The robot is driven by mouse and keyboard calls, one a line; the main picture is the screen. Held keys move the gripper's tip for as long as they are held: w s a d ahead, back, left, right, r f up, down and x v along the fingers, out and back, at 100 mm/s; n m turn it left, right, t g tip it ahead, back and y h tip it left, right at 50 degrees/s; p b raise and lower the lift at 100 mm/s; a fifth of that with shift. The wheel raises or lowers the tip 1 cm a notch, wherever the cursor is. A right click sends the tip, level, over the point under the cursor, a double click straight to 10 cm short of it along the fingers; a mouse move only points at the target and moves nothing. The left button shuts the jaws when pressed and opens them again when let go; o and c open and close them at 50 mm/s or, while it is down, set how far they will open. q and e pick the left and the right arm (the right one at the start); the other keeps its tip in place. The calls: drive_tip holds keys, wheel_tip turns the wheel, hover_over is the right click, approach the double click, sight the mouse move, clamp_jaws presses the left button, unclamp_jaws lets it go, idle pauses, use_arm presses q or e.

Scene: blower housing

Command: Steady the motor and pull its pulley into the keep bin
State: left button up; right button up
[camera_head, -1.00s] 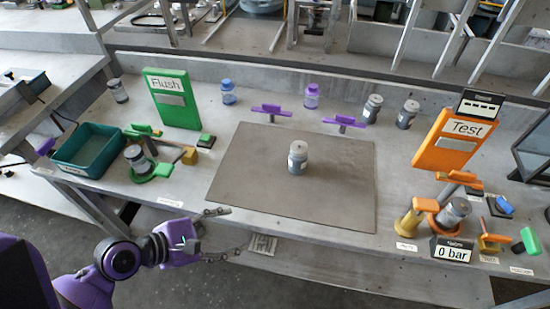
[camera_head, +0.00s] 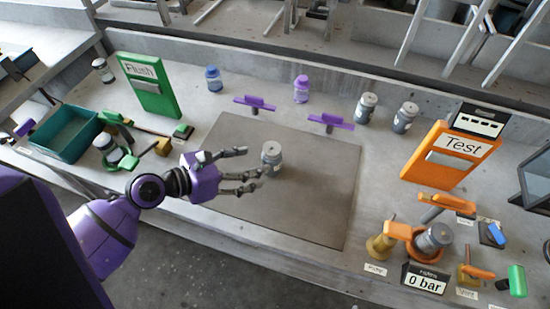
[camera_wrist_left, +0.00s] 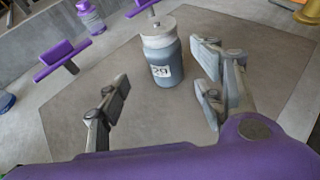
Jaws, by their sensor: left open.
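A small grey cylindrical motor (camera_head: 272,155) with a lighter top and a white label stands upright on the grey mat (camera_head: 300,205). In the left wrist view the motor (camera_wrist_left: 161,52) has a small round stub on its top, and its label reads 29. My left gripper (camera_head: 250,174) is open just left of the motor. In the left wrist view its two fingers (camera_wrist_left: 160,100) are spread apart, with the motor just beyond and between them. They do not appear to touch it. A teal bin (camera_head: 66,135) stands at the far left of the bench. My right gripper is not in view.
Purple clamps (camera_head: 331,122) stand behind the mat. More canisters (camera_head: 405,117) line the back. A green Flush panel (camera_head: 149,87) is at left. An orange Test panel (camera_head: 446,156), fixtures and a 0 bar display (camera_head: 425,280) are at right. The mat's right side is clear.

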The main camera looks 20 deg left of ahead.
sight(263, 162)
use_arm(q)
drive_tip(key=x, duration=0.5)
drive_tip(key=shift+d+f, duration=0.1)
drive_tip(key=shift+d, duration=0.4)
clamp_jaws()
drive_tip(key=shift+w, duration=0.1)
